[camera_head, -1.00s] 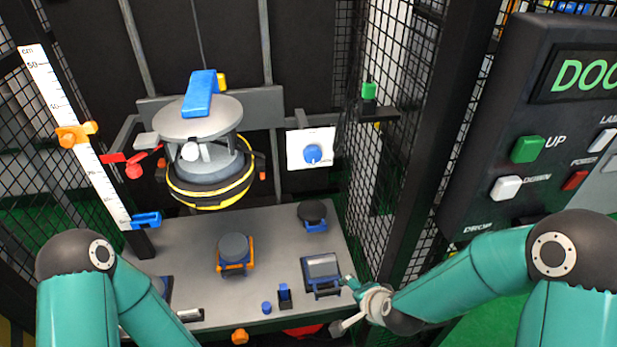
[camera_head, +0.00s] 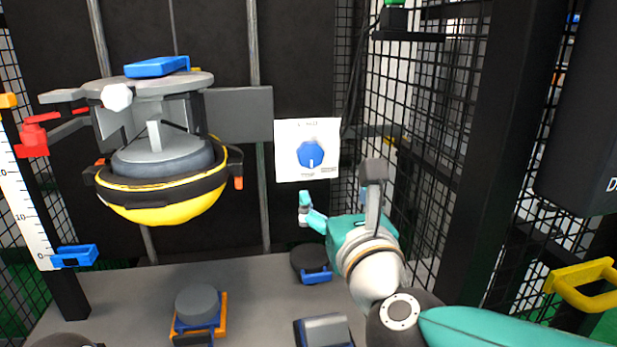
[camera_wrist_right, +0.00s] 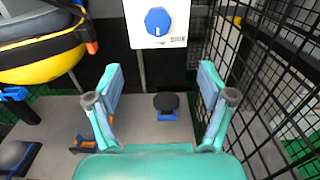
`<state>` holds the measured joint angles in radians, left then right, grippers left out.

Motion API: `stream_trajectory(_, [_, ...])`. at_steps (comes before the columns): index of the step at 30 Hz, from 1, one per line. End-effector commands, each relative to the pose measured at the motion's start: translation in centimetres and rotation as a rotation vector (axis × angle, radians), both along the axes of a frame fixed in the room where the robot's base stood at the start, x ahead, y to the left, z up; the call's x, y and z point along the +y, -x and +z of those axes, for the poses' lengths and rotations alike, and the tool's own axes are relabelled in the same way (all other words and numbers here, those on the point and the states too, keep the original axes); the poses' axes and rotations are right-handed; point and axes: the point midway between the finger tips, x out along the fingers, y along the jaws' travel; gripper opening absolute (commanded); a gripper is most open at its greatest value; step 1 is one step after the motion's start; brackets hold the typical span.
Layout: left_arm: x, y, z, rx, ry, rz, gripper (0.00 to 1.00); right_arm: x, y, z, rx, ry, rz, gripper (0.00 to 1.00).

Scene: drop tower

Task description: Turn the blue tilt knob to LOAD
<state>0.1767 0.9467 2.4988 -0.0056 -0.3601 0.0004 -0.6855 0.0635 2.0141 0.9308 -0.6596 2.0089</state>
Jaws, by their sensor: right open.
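The blue tilt knob (camera_head: 311,154) sits on a white square panel (camera_head: 289,167) at the back; its white pointer line points down. The panel's lettering is too small to read. In the right wrist view the knob (camera_wrist_right: 158,21) shows at the top centre of its panel (camera_wrist_right: 177,41), beyond and between my fingers. My right gripper (camera_head: 338,192) is open and empty, below and in front of the panel, not touching the knob. In the right wrist view its two fingers (camera_wrist_right: 160,82) stand wide apart. My left gripper is not in view.
A round grey carriage with a yellow bowl (camera_head: 165,212) hangs left of the panel. Black mesh fencing (camera_head: 440,130) stands close on the right. A yellow handle (camera_head: 585,287) is at the far right. A dark round weight (camera_head: 308,259) and other pieces rest on the grey table (camera_head: 255,300).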

Motion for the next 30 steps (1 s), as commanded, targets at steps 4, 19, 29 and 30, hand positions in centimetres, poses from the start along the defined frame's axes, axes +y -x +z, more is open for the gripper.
stream_trajectory(4, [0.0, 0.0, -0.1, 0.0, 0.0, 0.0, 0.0, 0.5, -1.1, 0.2, 0.0, -0.015, 0.006, 0.81])
stream_trajectory(19, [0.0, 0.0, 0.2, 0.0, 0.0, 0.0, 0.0, 2.8, -10.9, 0.0, 0.003, -0.009, 0.013, 0.81])
stream_trajectory(29, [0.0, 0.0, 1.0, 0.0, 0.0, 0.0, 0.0, 3.8, -15.7, 0.1, 0.001, -0.01, 0.014, 0.81])
stream_trajectory(30, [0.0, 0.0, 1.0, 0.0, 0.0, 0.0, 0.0, 3.9, -15.9, 0.1, 0.001, -0.009, 0.015, 0.81])
